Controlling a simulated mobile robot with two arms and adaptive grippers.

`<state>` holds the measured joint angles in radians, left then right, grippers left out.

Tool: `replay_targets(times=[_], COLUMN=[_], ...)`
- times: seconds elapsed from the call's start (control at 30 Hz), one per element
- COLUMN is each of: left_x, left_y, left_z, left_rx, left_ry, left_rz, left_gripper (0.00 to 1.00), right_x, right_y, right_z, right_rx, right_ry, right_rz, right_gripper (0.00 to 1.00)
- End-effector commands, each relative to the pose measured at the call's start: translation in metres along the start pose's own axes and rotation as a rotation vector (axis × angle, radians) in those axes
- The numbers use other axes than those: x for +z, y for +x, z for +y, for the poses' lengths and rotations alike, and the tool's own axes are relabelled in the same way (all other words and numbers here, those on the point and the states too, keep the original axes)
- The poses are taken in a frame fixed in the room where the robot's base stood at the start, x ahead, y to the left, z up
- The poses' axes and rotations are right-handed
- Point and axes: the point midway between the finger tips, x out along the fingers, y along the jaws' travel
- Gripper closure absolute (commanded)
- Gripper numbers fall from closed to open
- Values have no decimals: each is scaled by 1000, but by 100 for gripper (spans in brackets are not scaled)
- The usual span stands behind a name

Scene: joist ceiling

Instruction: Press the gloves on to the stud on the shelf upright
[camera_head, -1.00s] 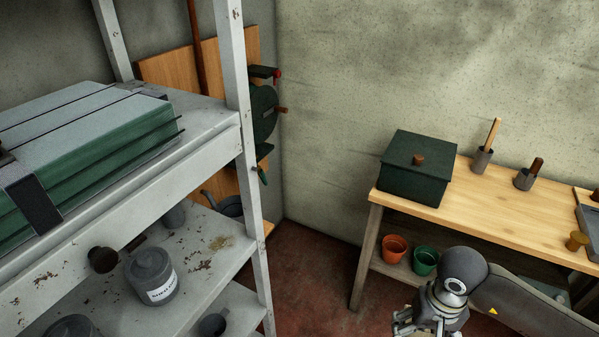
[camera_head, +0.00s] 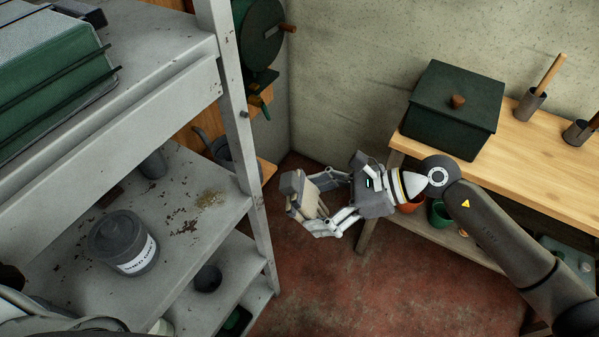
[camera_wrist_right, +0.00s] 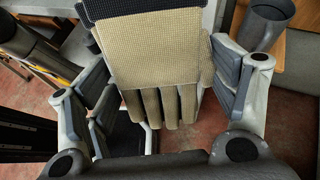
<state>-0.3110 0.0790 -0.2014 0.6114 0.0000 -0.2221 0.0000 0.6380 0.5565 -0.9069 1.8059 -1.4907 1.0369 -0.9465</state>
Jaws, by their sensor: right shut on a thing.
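The gloves (camera_head: 308,200) are tan with a dark cuff. My right gripper (camera_head: 304,205) is shut on them and holds them in the air to the right of the shelf upright (camera_head: 237,110). In the right wrist view the gloves (camera_wrist_right: 165,60) hang between the finger pads, cuff at the top and fingers pointing down the picture. The stud (camera_head: 245,114) is a small dark knob on the upright, above and left of the gloves, with a clear gap between them. My left gripper is not in view.
The grey shelf (camera_head: 150,105) fills the left, with a labelled grey tin (camera_head: 123,243) on a lower board. A dark green box (camera_head: 452,110) stands on the wooden bench (camera_head: 530,165) at right. Red floor (camera_head: 330,285) lies open between them.

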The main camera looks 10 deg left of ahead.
Motion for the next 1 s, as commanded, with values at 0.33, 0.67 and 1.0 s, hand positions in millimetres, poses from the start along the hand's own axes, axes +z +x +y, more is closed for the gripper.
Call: replay_targets(times=[0.33, 0.67, 1.0], left_x=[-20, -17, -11], left_y=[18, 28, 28], left_z=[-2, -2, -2], left_rx=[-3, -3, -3], left_ry=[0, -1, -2], left_rz=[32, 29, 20], left_gripper=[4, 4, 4], right_x=[50, 83, 86], right_y=[9, -2, -3], right_z=[-8, -19, -20], right_rx=[-317, -462, -468], right_ry=[115, 121, 121], right_rz=[-312, -475, -483], right_gripper=[49, 49, 49])
